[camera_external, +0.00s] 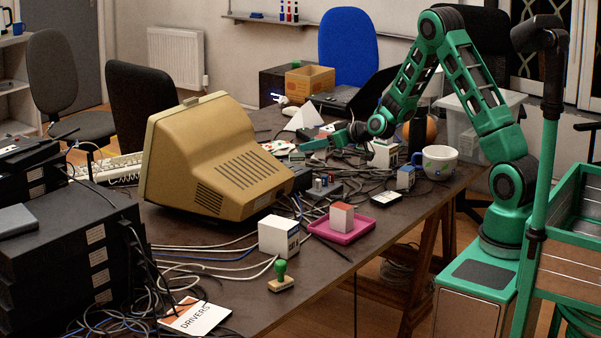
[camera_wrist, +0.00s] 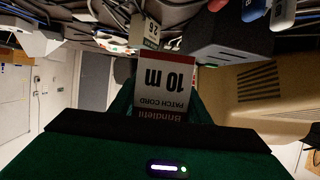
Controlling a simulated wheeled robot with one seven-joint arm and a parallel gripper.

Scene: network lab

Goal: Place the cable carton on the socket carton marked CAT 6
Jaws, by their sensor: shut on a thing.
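My gripper (camera_external: 317,143) is over the cluttered back part of the table, right of the beige monitor. In the wrist view my gripper (camera_wrist: 162,90) is shut on a white and dark red cable carton (camera_wrist: 166,74), whose label reads "10 m PATCH CORD". The dark fingers show at its sides. In the outside view I cannot clearly make out the held carton. A smaller pale carton (camera_wrist: 146,29) with a partly readable "26"-like mark appears just beyond the held one in the wrist view. I cannot tell whether they touch, nor read a clear CAT 6.
The monitor (camera_external: 220,160) and a grey box (camera_wrist: 235,40) with coloured plugs are close by. Cables cover much of the table.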

